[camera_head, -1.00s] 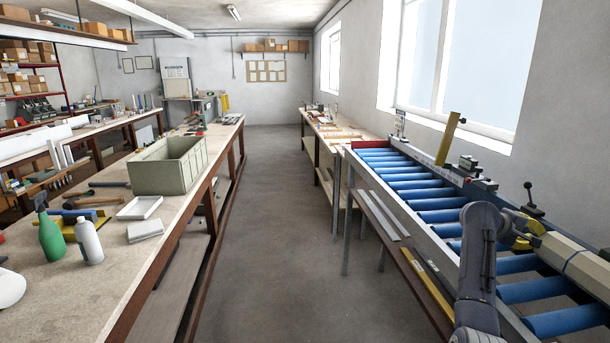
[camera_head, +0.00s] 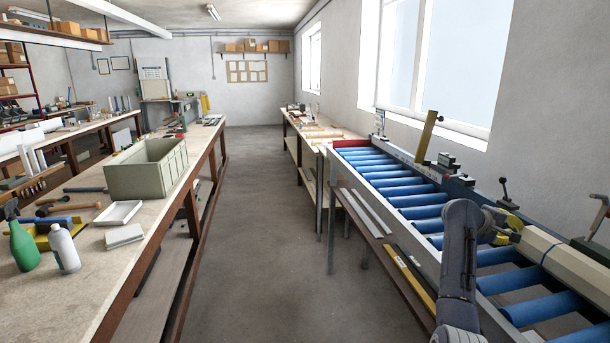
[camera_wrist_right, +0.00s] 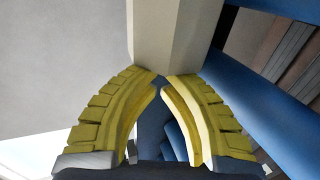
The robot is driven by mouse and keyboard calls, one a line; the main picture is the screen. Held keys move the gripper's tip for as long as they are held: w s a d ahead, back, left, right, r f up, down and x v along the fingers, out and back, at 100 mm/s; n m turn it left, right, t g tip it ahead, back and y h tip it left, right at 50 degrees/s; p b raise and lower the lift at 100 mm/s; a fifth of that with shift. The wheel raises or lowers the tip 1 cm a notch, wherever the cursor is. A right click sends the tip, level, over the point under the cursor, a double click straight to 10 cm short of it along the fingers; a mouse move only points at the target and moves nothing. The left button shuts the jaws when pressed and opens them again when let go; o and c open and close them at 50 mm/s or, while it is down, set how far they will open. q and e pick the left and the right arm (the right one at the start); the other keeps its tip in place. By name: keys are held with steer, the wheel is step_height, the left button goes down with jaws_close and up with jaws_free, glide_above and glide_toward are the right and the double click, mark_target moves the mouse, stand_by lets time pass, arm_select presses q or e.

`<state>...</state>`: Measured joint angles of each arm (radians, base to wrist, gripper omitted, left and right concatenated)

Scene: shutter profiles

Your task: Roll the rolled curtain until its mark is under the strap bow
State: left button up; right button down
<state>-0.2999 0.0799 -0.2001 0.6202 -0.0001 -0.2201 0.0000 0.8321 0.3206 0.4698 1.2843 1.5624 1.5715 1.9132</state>
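The rolled curtain (camera_head: 575,267) is a long beige, flat-sided roll on the blue rollers at the right of the head view, cut off by the frame edge. A thin dark line crosses it near its left end. My right gripper (camera_head: 512,228), with yellow ribbed fingers, is at that end. In the right wrist view the curtain (camera_wrist_right: 165,35) is at the tips of my right gripper (camera_wrist_right: 161,82). The tips are close together; whether they hold the curtain is unclear. I cannot make out the mark or clearly identify the strap bow. My left gripper is out of view.
The blue roller bed (camera_head: 405,190) runs along the window wall, with a yellow upright (camera_head: 428,135) and a black-knobbed lever (camera_head: 505,192) on its far rail. The aisle floor (camera_head: 255,230) is clear.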

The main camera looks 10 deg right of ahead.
steer(key=shift+s+a, duration=0.1)
steer(key=shift+s, duration=1.2)
stand_by(0.5)
steer(key=shift+w, duration=0.15)
stand_by(0.5)
steer(key=shift+w, duration=0.6)
steer(key=shift+a+f+v, duration=0.1)
steer(key=shift+f+v, duration=0.1)
steer(key=shift+v, duration=1.85)
steer(key=shift+a+f+v, duration=0.1)
steer(key=shift+f+v, duration=0.1)
steer(key=shift+v, duration=1.85)
steer(key=shift+f+v, duration=0.2)
steer(key=shift+v, duration=1.8)
